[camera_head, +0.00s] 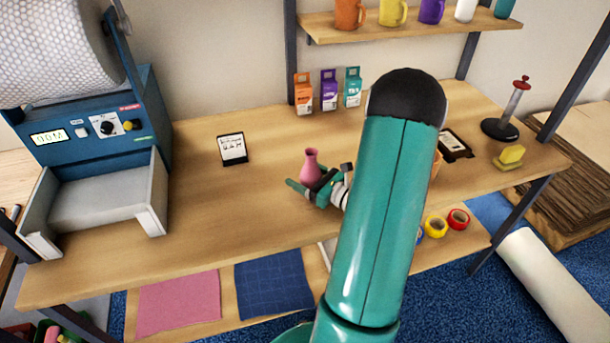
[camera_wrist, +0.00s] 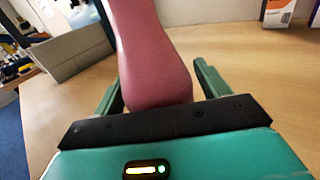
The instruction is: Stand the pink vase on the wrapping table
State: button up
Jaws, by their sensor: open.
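The pink vase (camera_head: 311,166) stands upright on the wooden wrapping table (camera_head: 260,200), near its middle. In the wrist view the vase (camera_wrist: 150,60) rises between the two green fingers of my gripper (camera_wrist: 152,90). The fingers are open, one on each side of the vase, with a visible gap at the right finger. In the head view my gripper (camera_head: 312,188) is low over the table at the vase, and my arm covers part of the table to the right.
A blue machine (camera_head: 95,125) with a bubble-wrap roll and grey tray fills the table's left. A small card (camera_head: 233,149) stands behind the vase. Small boxes (camera_head: 328,90) line the back. A black-based holder (camera_head: 507,115) and yellow sponge (camera_head: 511,155) are at right. The front left is clear.

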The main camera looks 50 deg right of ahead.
jog(key=shift+r, duration=0.15)
jog(key=s, duration=0.4)
jog(key=s+d, duration=0.1)
jog(key=s, duration=0.7)
jog(key=shift+d, duration=0.25)
jog(key=shift+w, duration=0.1)
